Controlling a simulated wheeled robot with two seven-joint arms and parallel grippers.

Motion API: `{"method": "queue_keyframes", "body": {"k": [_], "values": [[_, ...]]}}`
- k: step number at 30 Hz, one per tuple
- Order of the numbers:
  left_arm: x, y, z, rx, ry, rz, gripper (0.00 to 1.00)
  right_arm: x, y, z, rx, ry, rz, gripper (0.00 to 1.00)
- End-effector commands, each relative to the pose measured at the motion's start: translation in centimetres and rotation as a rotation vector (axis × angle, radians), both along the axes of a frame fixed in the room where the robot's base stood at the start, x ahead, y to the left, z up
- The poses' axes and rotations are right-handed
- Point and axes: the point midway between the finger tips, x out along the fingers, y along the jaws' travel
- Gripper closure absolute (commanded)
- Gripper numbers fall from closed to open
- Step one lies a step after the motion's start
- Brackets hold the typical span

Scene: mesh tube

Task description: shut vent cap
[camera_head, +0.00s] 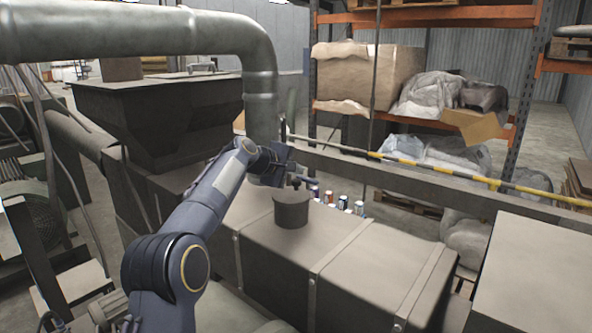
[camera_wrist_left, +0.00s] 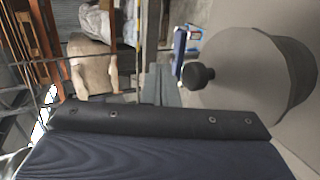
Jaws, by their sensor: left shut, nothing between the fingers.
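The vent cap (camera_head: 291,212) is a short dark grey round drum with a flat top and a small black knob, standing on the long metal housing. In the left wrist view, the cap (camera_wrist_left: 240,85) fills the right side, with its black knob (camera_wrist_left: 198,75) toward the picture's middle. I cannot tell whether its lid is fully seated. My left gripper (camera_head: 280,170) is shut and empty, just behind and left of the knob in the head view. Part of it shows as a dark bar (camera_wrist_left: 160,121) in the left wrist view, apart from the knob. My right gripper is out of view.
A thick grey pipe (camera_head: 150,38) bends down behind my left gripper. Several cans (camera_head: 343,203) stand behind the housing (camera_head: 330,250). A yellow-black rail (camera_head: 440,170) runs behind. A dark hopper (camera_head: 160,115) stands at left. The housing top right of the cap is clear.

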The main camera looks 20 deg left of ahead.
Motion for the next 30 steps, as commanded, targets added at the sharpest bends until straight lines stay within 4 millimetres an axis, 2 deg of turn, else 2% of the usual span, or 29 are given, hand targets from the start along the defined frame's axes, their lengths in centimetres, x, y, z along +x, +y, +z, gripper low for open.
{"method": "queue_keyframes", "body": {"k": [5, 18, 26, 29, 30], "values": [[-0.3, 0.1, 0.1, 0.0, -0.001, 0.0, 1.0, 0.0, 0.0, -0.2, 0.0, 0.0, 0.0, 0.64], [-5.8, 2.4, 2.8, 0.0, -0.001, 0.001, 1.0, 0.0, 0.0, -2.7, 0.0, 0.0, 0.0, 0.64], [-6.9, 2.8, 3.3, 0.005, 0.002, -0.003, 1.0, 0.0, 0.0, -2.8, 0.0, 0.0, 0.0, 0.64], [-8.8, 2.9, 3.0, 0.035, 0.012, -0.019, 1.0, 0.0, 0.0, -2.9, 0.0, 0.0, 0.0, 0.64], [-10.1, 2.9, 2.7, 0.057, 0.019, -0.032, 1.0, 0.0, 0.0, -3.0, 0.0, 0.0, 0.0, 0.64]]}}
